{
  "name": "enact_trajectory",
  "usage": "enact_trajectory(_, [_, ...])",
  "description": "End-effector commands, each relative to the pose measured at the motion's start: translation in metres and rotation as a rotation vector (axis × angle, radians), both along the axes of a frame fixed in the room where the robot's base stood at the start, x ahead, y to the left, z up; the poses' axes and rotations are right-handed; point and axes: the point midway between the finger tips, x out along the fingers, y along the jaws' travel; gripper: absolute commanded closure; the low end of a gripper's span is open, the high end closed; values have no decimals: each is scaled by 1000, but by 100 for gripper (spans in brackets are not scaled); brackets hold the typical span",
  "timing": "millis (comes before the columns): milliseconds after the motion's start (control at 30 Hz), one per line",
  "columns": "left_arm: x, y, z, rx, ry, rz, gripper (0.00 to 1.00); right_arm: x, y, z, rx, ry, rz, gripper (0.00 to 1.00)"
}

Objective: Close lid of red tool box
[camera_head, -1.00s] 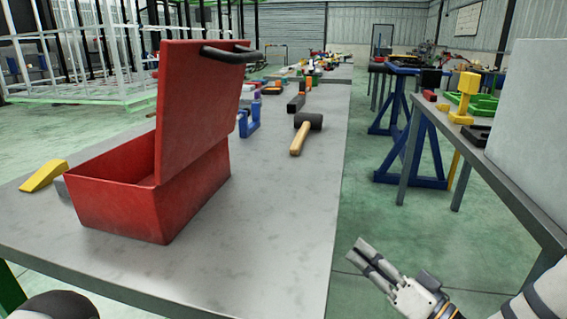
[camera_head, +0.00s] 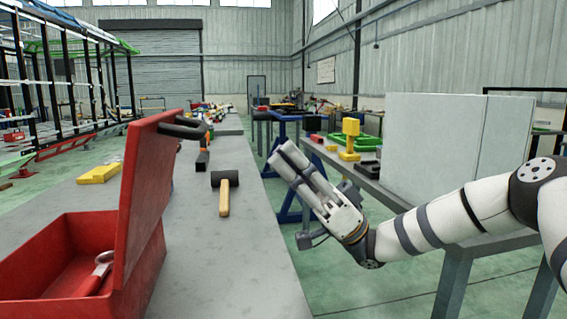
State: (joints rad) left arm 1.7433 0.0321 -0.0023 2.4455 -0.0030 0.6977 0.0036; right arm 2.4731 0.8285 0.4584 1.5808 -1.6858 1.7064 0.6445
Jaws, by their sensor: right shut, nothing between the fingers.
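The red tool box (camera_head: 38,246) sits on the grey workbench at the lower left, partly cut off by the picture's edges. Its red lid (camera_head: 146,195) stands open, raised upright on the right side of the box, with a black handle (camera_head: 184,129) at its top. A tool with a pale metal head (camera_head: 104,262) and a red handle lies inside the box. My right gripper (camera_head: 282,158) is shut and empty. It is raised in the air to the right of the lid, clearly apart from it. My left gripper is not in view.
A mallet (camera_head: 224,192) with a wooden handle lies on the grey workbench (camera_head: 235,262), right of the lid. A yellow block (camera_head: 98,174) lies behind the box. A second table with a large grey panel (camera_head: 432,146) stands at the right, behind my right arm.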

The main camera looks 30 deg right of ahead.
Motion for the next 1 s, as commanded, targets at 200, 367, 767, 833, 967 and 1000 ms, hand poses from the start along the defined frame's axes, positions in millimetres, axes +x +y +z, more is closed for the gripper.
enact_trajectory(200, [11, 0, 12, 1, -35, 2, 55, 7, 31, 41, -1, -5, 2, 100])
enact_trajectory(367, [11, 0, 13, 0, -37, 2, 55, 16, 56, 41, -2, 2, 3, 100])
enact_trajectory(767, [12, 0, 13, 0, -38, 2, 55, 22, 72, 41, -1, 2, -1, 100])
enact_trajectory(833, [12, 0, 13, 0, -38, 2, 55, 22, 72, 41, -1, 2, -1, 100])
enact_trajectory(967, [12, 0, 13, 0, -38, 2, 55, 23, 73, 42, -1, 1, -1, 100])
enact_trajectory(1000, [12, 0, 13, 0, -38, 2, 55, 24, 74, 43, -1, 1, -1, 100])
